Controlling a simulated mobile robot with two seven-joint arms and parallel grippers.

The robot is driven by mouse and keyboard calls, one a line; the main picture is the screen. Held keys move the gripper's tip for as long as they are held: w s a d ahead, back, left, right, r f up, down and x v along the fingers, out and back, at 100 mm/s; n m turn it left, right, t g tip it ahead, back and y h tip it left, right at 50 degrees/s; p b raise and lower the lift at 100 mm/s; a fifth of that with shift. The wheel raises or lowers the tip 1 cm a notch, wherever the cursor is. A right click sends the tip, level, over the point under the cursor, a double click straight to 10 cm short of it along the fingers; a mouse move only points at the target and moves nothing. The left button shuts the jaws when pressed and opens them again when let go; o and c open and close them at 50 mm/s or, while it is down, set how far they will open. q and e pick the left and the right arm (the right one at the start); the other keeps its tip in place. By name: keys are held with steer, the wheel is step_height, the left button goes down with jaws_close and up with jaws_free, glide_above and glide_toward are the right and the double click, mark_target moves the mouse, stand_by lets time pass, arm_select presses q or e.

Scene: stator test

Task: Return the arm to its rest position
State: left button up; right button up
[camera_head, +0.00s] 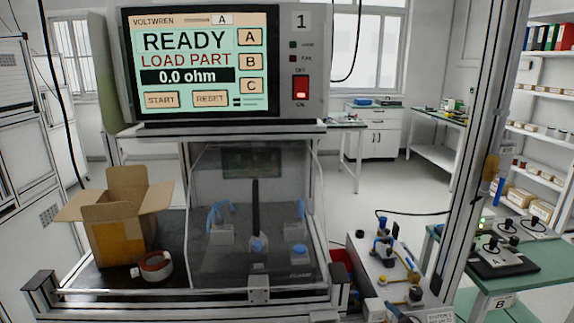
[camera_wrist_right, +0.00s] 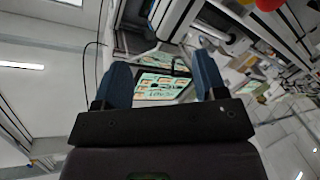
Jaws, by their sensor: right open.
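My right gripper (camera_wrist_right: 163,76) shows in the right wrist view. Its two blue fingers stand wide apart with nothing between them. Behind the gap, at a distance, is the tester's lit screen (camera_wrist_right: 160,88), tilted in that view. Neither arm shows in the head view, and my left gripper is in no view.
The tester (camera_head: 222,65) reads READY, LOAD PART. Below it is a clear-covered fixture (camera_head: 257,215) with blue clamps. An open cardboard box (camera_head: 118,235) and a tape roll (camera_head: 155,266) stand left. A valve-and-tube panel (camera_head: 395,275) and a green-topped table (camera_head: 535,262) are right.

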steer(key=s+d+f+m+g+h, duration=0.1)
steer(key=s+d+f+m+h, duration=0.1)
steer(key=s+f, duration=0.4)
steer(key=s+d+f+m+g+h, duration=0.2)
steer(key=s+f+m, duration=0.3)
steer(key=s, duration=0.5)
steer(key=s+d+f+m+g+h, duration=0.1)
steer(key=s+d+f+m+g, duration=0.1)
steer(key=s+f, duration=0.4)
steer(key=s+d+m, duration=0.1)
steer(key=s+d, duration=0.1)
steer(key=s, duration=0.1)
steer(key=shift+f+h, duration=0.35)
steer(key=shift+h, duration=0.05)
stand_by(0.4)
